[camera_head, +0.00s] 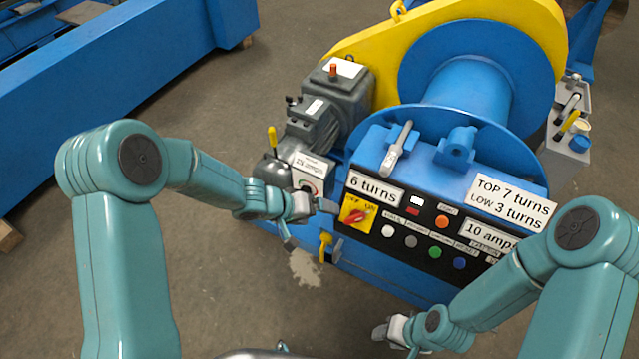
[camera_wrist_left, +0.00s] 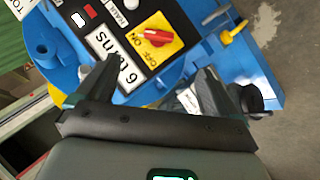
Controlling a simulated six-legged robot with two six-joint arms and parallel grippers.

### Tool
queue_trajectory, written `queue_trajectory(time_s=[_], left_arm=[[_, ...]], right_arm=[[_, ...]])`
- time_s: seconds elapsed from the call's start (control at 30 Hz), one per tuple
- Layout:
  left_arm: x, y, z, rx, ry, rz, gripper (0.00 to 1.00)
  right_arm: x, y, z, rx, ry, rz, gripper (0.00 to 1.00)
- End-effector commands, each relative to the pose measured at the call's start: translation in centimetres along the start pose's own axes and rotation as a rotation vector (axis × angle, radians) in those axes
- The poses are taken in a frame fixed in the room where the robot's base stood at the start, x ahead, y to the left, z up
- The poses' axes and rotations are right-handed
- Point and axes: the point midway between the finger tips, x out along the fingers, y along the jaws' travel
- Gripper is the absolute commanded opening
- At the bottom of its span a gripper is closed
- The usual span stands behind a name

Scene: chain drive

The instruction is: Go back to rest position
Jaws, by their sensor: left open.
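My left gripper (camera_head: 311,225) is open and empty, just left of the control panel (camera_head: 372,228). In the left wrist view its two fingers (camera_wrist_left: 156,78) are spread apart, with nothing between them. The red rotary switch (camera_head: 358,215) on its yellow ON/OFF plate is close to the right of the fingers. It also shows ahead of the fingers in the left wrist view (camera_wrist_left: 153,38). My right gripper (camera_head: 394,336) is low in the head view, in front of the machine and apart from the panel. Its jaw opening is too unclear to judge.
The blue winch drum (camera_head: 470,80) with its yellow guard (camera_head: 365,45) stands behind the panel. A grey motor (camera_head: 340,95) and a yellow-handled lever (camera_head: 272,140) are beyond my left gripper. A blue beam (camera_head: 110,95) lies at upper left. Floor between is clear.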

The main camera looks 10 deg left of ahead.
Motion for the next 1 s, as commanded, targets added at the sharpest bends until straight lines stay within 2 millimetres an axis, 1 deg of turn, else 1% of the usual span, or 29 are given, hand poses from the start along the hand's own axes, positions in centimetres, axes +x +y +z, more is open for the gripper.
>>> queue_trajectory(time_s=[0.17,0.23,0.27,0.33,0.37,0.4,0.47,0.5,0.57,0.6,0.7,0.8,0.83,0.9,1.0], left_arm=[[0.0,0.0,0.0,0.000,0.000,0.000,0.95],[0.2,-0.6,0.2,-0.011,-0.006,-0.005,0.95],[0.5,-0.9,0.7,-0.020,-0.016,-0.008,0.95],[1.0,-1.9,2.9,-0.078,-0.057,-0.019,0.95],[1.3,-2.5,4.3,-0.140,-0.077,-0.028,0.95],[1.6,-3.2,6.2,-0.223,-0.099,-0.042,0.95],[1.8,-4.2,9.1,-0.313,-0.127,-0.068,0.95],[1.9,-4.9,11.0,-0.353,-0.146,-0.090,0.95],[1.7,-5.9,13.8,-0.393,-0.169,-0.130,0.95],[1.4,-6.6,15.6,-0.406,-0.186,-0.160,0.95],[0.3,-8.2,19.8,-0.391,-0.231,-0.246,0.95],[-1.0,-9.5,22.5,-0.314,-0.271,-0.316,0.95],[-1.3,-9.8,23.0,-0.286,-0.281,-0.331,0.95],[-1.8,-10.3,23.4,-0.212,-0.298,-0.350,0.95],[-1.9,-10.6,23.3,-0.107,-0.310,-0.350,0.95]], right_arm=[[0.0,0.0,0.0,0.000,0.000,0.000,0.43],[0.0,0.0,0.0,0.000,0.000,0.000,0.43],[0.0,0.0,0.0,0.000,0.000,0.000,0.43],[0.0,0.0,0.0,0.000,0.000,0.000,0.43],[0.0,0.0,0.0,0.000,0.000,0.000,0.43],[0.0,0.0,0.0,0.000,0.000,0.000,0.43],[0.0,0.0,0.0,0.000,0.000,0.000,0.43],[0.0,0.0,0.0,0.000,0.000,0.000,0.43],[0.0,0.0,0.0,0.000,0.000,0.000,0.43],[0.0,0.0,0.0,0.000,0.000,0.000,0.43],[0.0,0.0,0.0,0.000,0.000,0.000,0.43],[0.0,0.0,0.0,0.000,0.000,0.000,0.43],[0.0,0.0,0.0,0.000,0.000,0.000,0.43],[0.0,0.0,0.0,0.000,0.000,0.000,0.43],[0.0,0.0,0.0,0.000,0.000,0.000,0.43]])
